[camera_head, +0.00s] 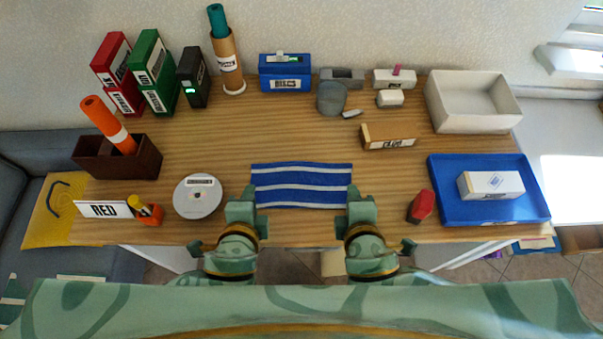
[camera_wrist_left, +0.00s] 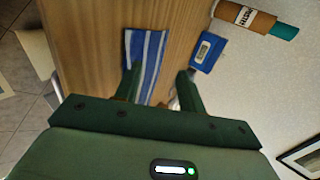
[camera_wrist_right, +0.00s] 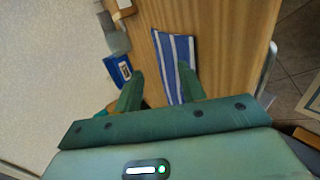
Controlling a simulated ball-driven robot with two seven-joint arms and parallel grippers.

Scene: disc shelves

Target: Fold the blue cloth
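The blue cloth (camera_head: 301,197) with white stripes lies flat and spread out near the table's front edge. My left gripper (camera_head: 246,196) is at its left edge, and my right gripper (camera_head: 357,198) is at its right edge. In the left wrist view the fingers (camera_wrist_left: 160,76) stand apart, with the cloth (camera_wrist_left: 146,60) beyond the left finger. In the right wrist view the fingers (camera_wrist_right: 160,78) also stand apart, with the cloth (camera_wrist_right: 176,62) beyond them. Both grippers look empty; whether the fingers touch the cloth is unclear.
A disc (camera_head: 198,196) lies left of my left gripper. A red block (camera_head: 420,206) stands right of my right gripper, near a blue tray (camera_head: 441,207). A labelled wooden block (camera_head: 388,137) lies behind the cloth to the right. The table (camera_head: 260,130) behind the cloth is clear.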

